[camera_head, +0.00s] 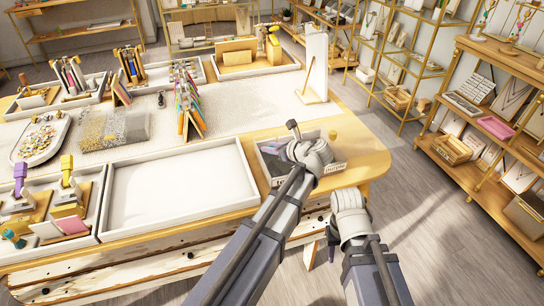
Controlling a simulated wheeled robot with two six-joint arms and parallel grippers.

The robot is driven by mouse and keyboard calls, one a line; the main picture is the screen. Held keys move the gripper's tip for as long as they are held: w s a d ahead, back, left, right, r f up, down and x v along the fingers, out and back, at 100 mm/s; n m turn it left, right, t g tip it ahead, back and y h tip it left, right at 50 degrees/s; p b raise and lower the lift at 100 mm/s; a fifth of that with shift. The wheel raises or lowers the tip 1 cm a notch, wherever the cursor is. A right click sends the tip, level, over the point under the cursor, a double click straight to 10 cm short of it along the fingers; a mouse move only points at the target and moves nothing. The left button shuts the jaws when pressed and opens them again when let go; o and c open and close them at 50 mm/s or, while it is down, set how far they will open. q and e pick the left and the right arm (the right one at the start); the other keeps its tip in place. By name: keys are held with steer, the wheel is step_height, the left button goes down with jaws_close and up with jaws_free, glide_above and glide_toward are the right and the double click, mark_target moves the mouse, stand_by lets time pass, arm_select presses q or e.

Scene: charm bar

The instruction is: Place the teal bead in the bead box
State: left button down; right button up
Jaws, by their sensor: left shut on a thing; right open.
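The bead box (256,153) is a low grey box with name labels at the right front corner of the table. One label reads "Purple". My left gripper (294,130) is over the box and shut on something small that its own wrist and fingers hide. I cannot make out the teal bead anywhere; it is too small or hidden. My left wrist covers the middle and right of the box. My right gripper (348,198) is open and empty, off the table's front right edge.
An empty white tray (178,185) lies left of the box. A white upright panel (314,65) stands behind it. Shelves line the right.

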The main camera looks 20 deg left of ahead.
mark_target(272, 159)
arm_select(q)
step_height(272, 159, down, 3)
steer(key=shift+f+b, duration=0.1)
steer(key=shift+b, duration=1.05)
steer(key=shift+s, duration=0.1)
steer(key=c, duration=0.9)
jaws_free()
arm_select(e)
step_height(272, 159, down, 3)
steer(key=shift+r, duration=0.1)
arm_select(q)
steer(key=shift+r, duration=0.2)
